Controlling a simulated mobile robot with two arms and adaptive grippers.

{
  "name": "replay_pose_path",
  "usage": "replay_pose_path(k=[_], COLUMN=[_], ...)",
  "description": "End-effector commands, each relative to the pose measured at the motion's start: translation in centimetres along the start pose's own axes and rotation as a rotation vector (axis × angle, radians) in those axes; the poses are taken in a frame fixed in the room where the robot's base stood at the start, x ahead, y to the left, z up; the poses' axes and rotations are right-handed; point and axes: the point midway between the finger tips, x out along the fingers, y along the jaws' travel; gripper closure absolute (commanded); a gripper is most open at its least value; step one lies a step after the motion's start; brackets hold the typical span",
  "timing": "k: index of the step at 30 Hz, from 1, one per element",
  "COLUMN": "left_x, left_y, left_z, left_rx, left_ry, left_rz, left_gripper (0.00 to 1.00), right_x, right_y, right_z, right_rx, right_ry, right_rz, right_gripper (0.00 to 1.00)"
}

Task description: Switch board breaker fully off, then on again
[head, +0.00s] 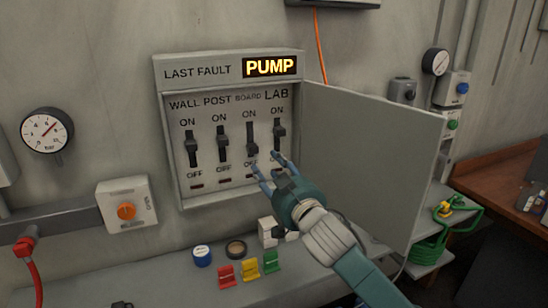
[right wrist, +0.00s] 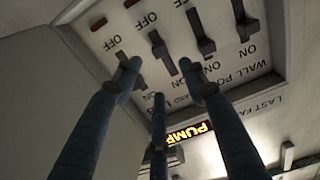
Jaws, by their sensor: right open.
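The open breaker box (head: 172,130) on the wall holds a row of breakers marked WALL, POST, BOARD and LAB. The BOARD breaker (head: 251,148) has its handle lower than its neighbours, toward OFF; whether it is fully at OFF is hard to tell. It also shows in the right wrist view (right wrist: 157,42), which is upside down. The POST (head: 222,143), WALL (head: 192,148) and LAB (head: 279,131) handles sit higher. My right gripper (head: 266,164) is open and empty, its fingers spread just in front of the box, below the BOARD and LAB breakers. My left gripper is not seen.
The box's door (head: 365,150) stands open to the right, close to my right arm. A display (head: 270,66) above reads PUMP. Below is a shelf (head: 180,285) with red, yellow and green tags, a blue-lidded tin and other small items. An orange-knob switch (head: 126,211) is at left.

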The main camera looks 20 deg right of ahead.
Motion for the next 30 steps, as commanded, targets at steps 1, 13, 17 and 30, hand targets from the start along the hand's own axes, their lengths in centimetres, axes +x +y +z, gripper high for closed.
replay_pose_path(k=[1, 13, 17, 30], left_x=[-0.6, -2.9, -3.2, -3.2], left_y=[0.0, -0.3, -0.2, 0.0], left_z=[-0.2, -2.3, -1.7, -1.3], left_rx=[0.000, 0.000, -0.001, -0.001], left_ry=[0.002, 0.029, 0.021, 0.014], left_rz=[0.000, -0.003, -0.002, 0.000], left_gripper=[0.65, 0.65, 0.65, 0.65], right_x=[0.8, 7.9, 9.1, 9.6], right_y=[0.0, 0.1, 0.0, 0.0], right_z=[-0.3, -0.3, -0.2, -0.1], right_rx=[0.000, 0.001, 0.000, 0.000], right_ry=[-0.001, 0.000, 0.000, 0.001], right_rz=[0.001, 0.002, 0.001, 0.001], right_gripper=[0.58, 0.58, 0.58, 0.72])
